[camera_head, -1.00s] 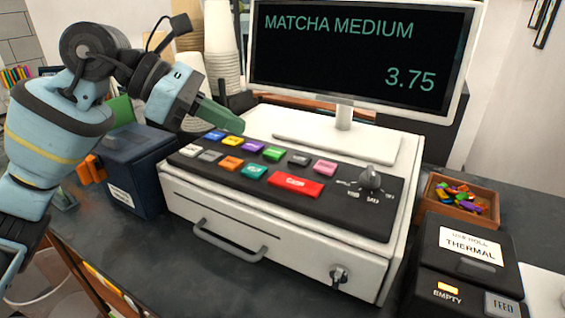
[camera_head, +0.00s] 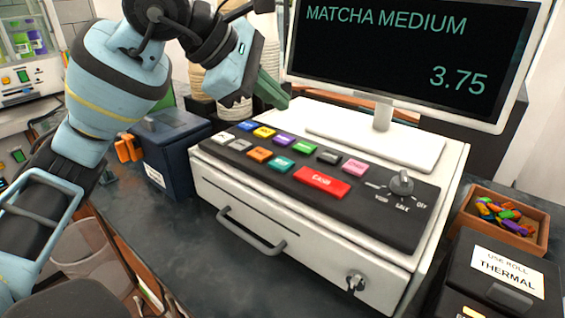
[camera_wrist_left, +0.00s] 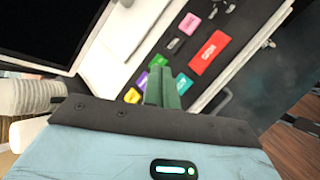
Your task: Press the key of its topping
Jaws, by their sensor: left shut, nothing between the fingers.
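The cash register (camera_head: 310,240) is white with a black key panel (camera_head: 395,218) that bears several coloured keys. A wide red key (camera_head: 321,182) reads like "CASH"; the small labels on the other keys are too blurred to read surely. Among them are a green key (camera_head: 303,146), a purple key (camera_head: 284,139), a teal key (camera_head: 280,163) and a pink key (camera_head: 355,167). The screen (camera_head: 430,60) reads "MATCHA MEDIUM 3.75". My left gripper (camera_head: 284,101) has green fingers, shut and empty, above the panel's back edge. In the left wrist view the fingers (camera_wrist_left: 163,78) hide part of the keys. My right gripper is not in view.
A knob (camera_head: 401,184) stands up at the panel's right end. A drawer handle (camera_head: 250,232) juts from the front. A dark blue box (camera_head: 170,150) stands left, a wooden tray of coloured pieces (camera_head: 545,228) and a black printer (camera_head: 470,270) right.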

